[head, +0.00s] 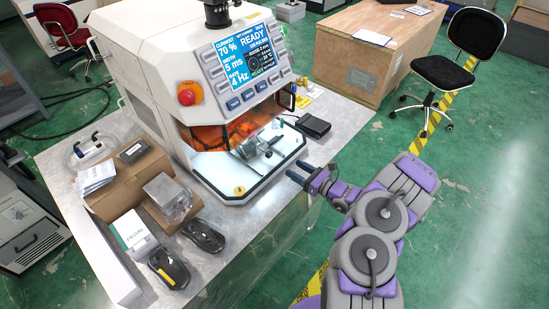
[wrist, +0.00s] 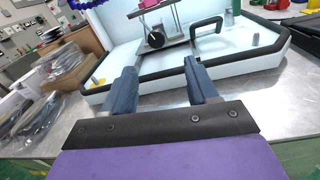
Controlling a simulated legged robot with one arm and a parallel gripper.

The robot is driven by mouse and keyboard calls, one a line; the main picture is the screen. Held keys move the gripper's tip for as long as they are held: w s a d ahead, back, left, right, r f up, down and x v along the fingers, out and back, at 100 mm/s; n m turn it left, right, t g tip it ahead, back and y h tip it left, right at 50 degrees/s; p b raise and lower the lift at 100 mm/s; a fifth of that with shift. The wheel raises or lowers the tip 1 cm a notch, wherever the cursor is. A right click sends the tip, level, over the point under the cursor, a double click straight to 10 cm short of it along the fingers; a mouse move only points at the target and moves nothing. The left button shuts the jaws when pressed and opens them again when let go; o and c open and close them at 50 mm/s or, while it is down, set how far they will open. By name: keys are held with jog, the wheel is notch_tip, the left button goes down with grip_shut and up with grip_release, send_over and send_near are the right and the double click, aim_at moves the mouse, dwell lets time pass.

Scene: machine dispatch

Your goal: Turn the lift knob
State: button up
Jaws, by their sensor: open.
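A white machine (head: 190,70) with a lit screen stands on a metal table, its front chamber open. Inside is a small metal lift stage (head: 258,145); it also shows in the wrist view (wrist: 175,52). A round dark knob (wrist: 156,40) on the stage's front face looks like the lift knob. A pink or magenta part sits above it. My gripper (head: 298,172) is at the chamber's front right, outside the tray edge. In the wrist view my gripper (wrist: 160,66) is open and empty, its two blue fingers pointing towards the knob, apart from it.
The chamber tray has a raised black-edged rim (wrist: 240,68) between my fingers and the stage. A black bracket handle (wrist: 207,30) stands right of the knob. A cardboard box (head: 130,180), bagged parts and a black pedal (head: 313,125) lie on the table.

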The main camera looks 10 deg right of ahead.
aim_at(271, 155)
jog(key=b+x, duration=0.1)
jog(key=x, duration=0.8)
jog(key=shift+w+a+b, duration=0.15)
jog(key=shift+a+b, duration=0.15)
jog(key=shift+a, duration=0.15)
jog(key=shift+w+a, duration=0.2)
jog(key=shift+w, duration=0.35)
jog(key=shift+a, duration=0.1)
jog(key=shift+a, duration=0.2)
jog(key=shift+d, duration=0.1)
jog(key=c, duration=1)
jog(key=shift+c, duration=0.2)
